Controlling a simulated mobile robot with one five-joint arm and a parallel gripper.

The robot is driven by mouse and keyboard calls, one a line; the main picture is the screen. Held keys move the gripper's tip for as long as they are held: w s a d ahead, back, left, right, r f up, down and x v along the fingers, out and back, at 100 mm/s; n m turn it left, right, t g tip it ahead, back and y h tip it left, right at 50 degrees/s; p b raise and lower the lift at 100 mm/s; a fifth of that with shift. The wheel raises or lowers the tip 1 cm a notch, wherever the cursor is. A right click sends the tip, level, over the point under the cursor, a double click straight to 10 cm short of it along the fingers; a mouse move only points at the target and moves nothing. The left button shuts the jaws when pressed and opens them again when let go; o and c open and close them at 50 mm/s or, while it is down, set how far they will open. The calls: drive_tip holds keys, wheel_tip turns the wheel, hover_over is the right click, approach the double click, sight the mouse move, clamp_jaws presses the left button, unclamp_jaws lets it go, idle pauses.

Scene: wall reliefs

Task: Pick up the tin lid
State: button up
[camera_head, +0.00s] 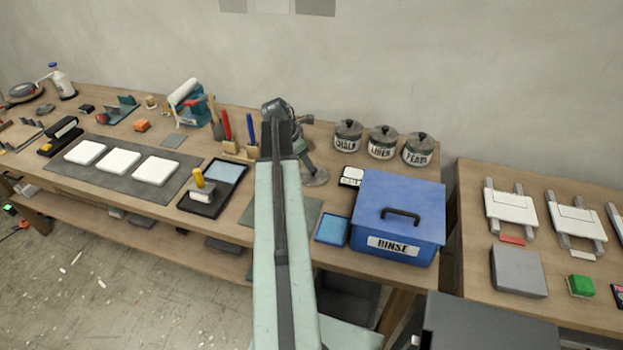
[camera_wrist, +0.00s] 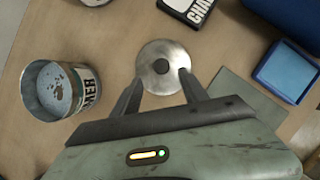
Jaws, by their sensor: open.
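The tin lid (camera_wrist: 163,50) is a round silver disc with a dark knob in its middle. It lies on the wooden bench in the wrist view and shows in the head view (camera_head: 317,180) just right of my arm. My gripper (camera_wrist: 161,78) is open over the lid. Its two dark fingers overlap the near half of the disc, one on each side of the knob, with nothing held between them. I cannot tell how far above the lid the fingertips are. In the head view my gripper (camera_head: 308,163) points down at the lid.
An open tin (camera_wrist: 50,90) stands left of the lid. A small labelled pad (camera_wrist: 188,8) lies close at its upper right. A blue-topped tray (camera_wrist: 285,72) and a flat mat (camera_wrist: 243,98) are to the right. A blue RINSE box (camera_head: 400,205) stands nearby. Lidded jars (camera_head: 382,142) stand behind.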

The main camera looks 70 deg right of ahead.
sight(313, 173)
drive_tip(key=b+x, duration=0.4)
drive_tip(key=x, duration=0.1)
drive_tip(key=shift+s+d+b, duration=0.1)
drive_tip(key=shift+s+b, duration=0.2)
drive_tip(key=shift+b, duration=0.05)
drive_tip(key=shift+r, duration=0.15)
clamp_jaws()
